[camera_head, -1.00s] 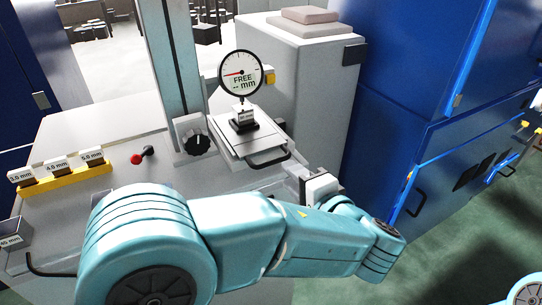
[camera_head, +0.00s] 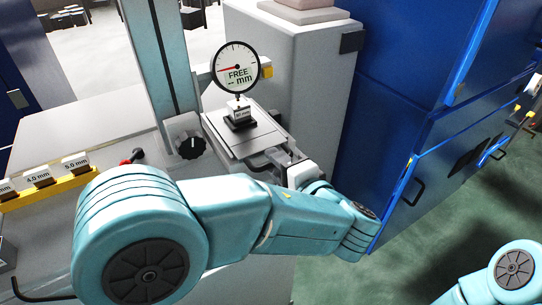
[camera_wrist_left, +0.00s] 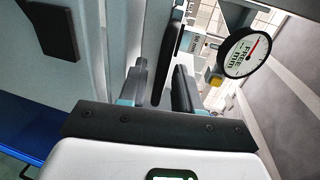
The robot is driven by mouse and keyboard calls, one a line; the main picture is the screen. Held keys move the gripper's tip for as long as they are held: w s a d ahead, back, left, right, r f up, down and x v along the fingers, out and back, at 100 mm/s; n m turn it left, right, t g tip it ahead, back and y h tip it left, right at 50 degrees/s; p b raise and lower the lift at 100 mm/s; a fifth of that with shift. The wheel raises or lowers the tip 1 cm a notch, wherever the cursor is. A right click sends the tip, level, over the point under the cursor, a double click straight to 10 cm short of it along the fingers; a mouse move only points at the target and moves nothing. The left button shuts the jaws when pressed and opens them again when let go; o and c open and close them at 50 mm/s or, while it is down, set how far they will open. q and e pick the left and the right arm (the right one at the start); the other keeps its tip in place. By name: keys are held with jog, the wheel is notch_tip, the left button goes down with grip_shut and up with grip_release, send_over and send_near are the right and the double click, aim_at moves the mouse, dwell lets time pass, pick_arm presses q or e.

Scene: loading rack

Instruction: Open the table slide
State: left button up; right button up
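The table slide (camera_head: 232,138) is a flat grey plate on the machine, with a dark bar handle at its front edge. A small block with a label (camera_head: 239,112) stands on it under a round dial gauge (camera_head: 236,66) reading "FREE -- mm". My left gripper (camera_head: 277,158) is at the front of the slide, by the handle. In the left wrist view its two fingers (camera_wrist_left: 160,88) are apart, and the dark handle bar (camera_wrist_left: 169,50) shows between them; I cannot tell whether either finger touches it. My right gripper is out of view; only part of that arm shows.
A yellow rack with labelled blocks (camera_head: 40,190) lies on the machine top at left. A black knob (camera_head: 191,144) and a red-tipped lever (camera_head: 136,155) are beside the column. Blue cabinets (camera_head: 430,110) stand at right, with green floor free before them.

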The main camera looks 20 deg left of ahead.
pick_arm(q)
jog(key=shift+w+a, duration=0.2)
jog(key=shift+a, duration=0.2)
jog(key=shift+w+d, duration=0.1)
jog(key=shift+d, duration=0.05)
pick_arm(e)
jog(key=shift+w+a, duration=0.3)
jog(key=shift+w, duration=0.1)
